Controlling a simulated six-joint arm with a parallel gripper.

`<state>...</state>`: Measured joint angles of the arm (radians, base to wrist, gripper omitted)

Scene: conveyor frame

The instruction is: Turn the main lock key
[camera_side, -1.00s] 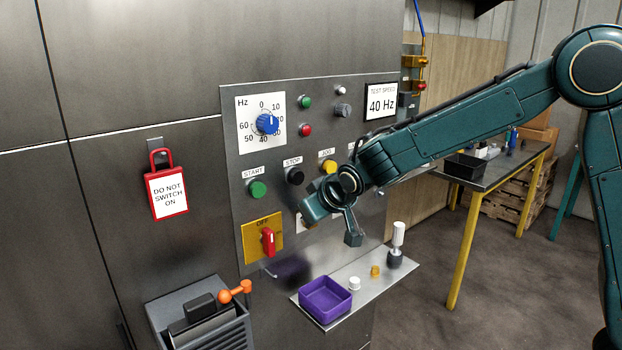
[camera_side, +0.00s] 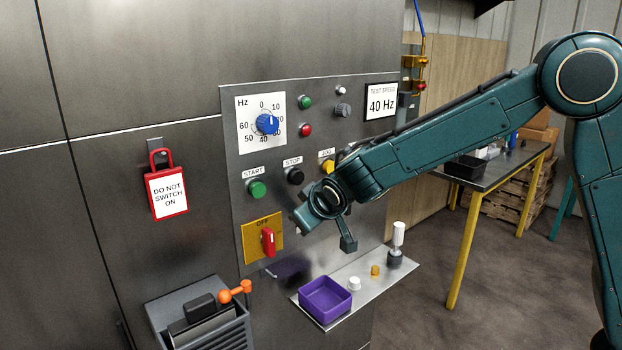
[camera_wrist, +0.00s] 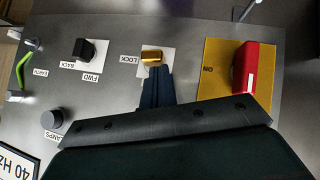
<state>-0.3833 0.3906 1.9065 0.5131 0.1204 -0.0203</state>
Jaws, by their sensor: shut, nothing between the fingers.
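The gold lock key (camera_wrist: 152,57) shows in the wrist view on a white plate marked LOCK, set in the grey panel. My gripper (camera_wrist: 155,72) is shut and empty. Its dark fingertips overlap the key's lower edge in the wrist view; I cannot tell whether they touch it. In the side view, my gripper's housing (camera_side: 304,218) is close to the panel, and the key and fingertips are hidden behind it.
A red switch handle (camera_side: 268,242) on a yellow plate marked OFF is left of my gripper. A black selector (camera_wrist: 85,50) is on the key's other side. Below is a shelf with a purple tray (camera_side: 325,312), small parts and a white-handled tool (camera_side: 398,235).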

